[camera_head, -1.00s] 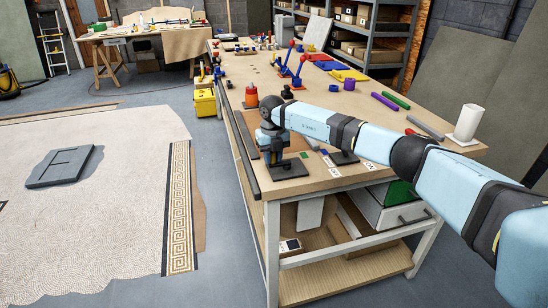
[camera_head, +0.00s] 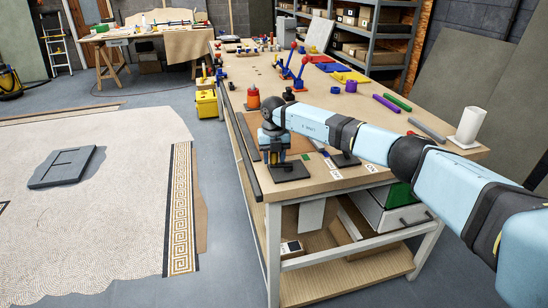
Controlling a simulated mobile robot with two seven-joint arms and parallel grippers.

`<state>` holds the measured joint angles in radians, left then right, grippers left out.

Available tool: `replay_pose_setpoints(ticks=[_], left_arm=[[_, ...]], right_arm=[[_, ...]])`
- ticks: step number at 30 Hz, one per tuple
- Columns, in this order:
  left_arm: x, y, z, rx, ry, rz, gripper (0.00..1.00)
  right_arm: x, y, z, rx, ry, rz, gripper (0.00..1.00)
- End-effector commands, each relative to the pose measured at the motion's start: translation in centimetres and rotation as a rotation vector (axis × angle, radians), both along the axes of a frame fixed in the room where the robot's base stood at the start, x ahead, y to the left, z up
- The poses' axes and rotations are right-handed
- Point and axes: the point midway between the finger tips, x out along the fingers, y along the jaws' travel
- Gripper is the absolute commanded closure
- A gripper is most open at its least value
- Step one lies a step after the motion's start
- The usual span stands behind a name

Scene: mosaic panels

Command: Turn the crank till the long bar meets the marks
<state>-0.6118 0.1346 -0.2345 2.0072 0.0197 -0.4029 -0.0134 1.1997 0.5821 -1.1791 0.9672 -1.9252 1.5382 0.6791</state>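My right arm comes in from the right and reaches to the near left corner of the workbench (camera_head: 300,188). My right gripper (camera_head: 276,158) points down over a small device with a flat dark base plate (camera_head: 289,171). The wrist hides most of this device, so I cannot make out a crank or whether the fingers are closed on one. A long dark bar (camera_head: 246,150) runs along the bench's left edge. Small white marked cards (camera_head: 336,174) lie right of the device; I cannot tell whether they are the marks. My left gripper is not in view.
A mosaic panel (camera_head: 100,220) with a grey slab (camera_head: 62,167) lies on the floor at left. Shelves stand behind.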

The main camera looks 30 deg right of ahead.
Motion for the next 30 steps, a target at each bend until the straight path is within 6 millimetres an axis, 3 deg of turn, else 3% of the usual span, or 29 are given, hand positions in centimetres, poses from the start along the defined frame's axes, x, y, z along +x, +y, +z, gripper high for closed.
replay_pose_setpoints(ticks=[9,14,30], left_arm=[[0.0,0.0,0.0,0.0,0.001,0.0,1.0],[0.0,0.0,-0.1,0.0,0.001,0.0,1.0],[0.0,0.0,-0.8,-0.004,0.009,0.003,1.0]], right_arm=[[0.0,0.0,0.0,-0.001,0.001,0.0,0.47],[0.0,-0.1,1.2,-0.001,0.0,0.0,0.47],[0.0,0.0,12.2,0.001,-0.001,0.0,0.47]])
